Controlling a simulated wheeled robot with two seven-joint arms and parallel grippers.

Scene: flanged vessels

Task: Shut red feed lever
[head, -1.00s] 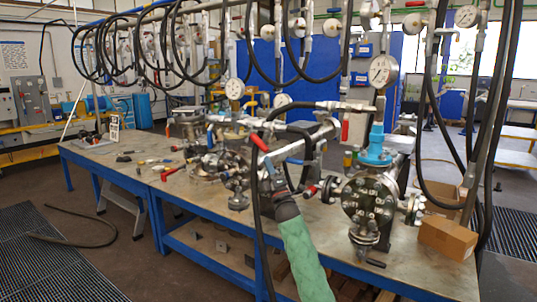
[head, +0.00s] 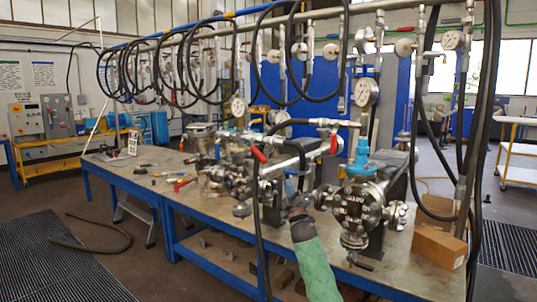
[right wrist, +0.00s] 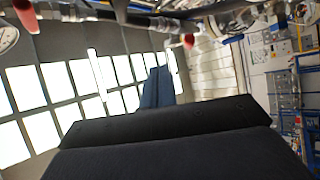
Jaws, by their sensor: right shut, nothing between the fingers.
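A red lever (head: 259,154) sits at the left end of the pipework above the bench, tilted. A second red lever (head: 333,145) hangs from the pipe farther right. I cannot tell which is the feed lever. My right gripper (head: 291,187) is shut and empty, below and between the two upper levers, apart from both as far as I can see. The right wrist view shows its blue fingers (right wrist: 157,88), with red handles at upper left (right wrist: 25,15) and top centre (right wrist: 188,40). My left gripper is out of view.
Black hoses (head: 258,220) hang close to my right gripper, and thicker ones (head: 478,120) hang at right. A pressure gauge (head: 366,92) stands over the vessel. Cardboard boxes (head: 440,244) sit at the bench's right end. The bench top (head: 150,165) has free room at left.

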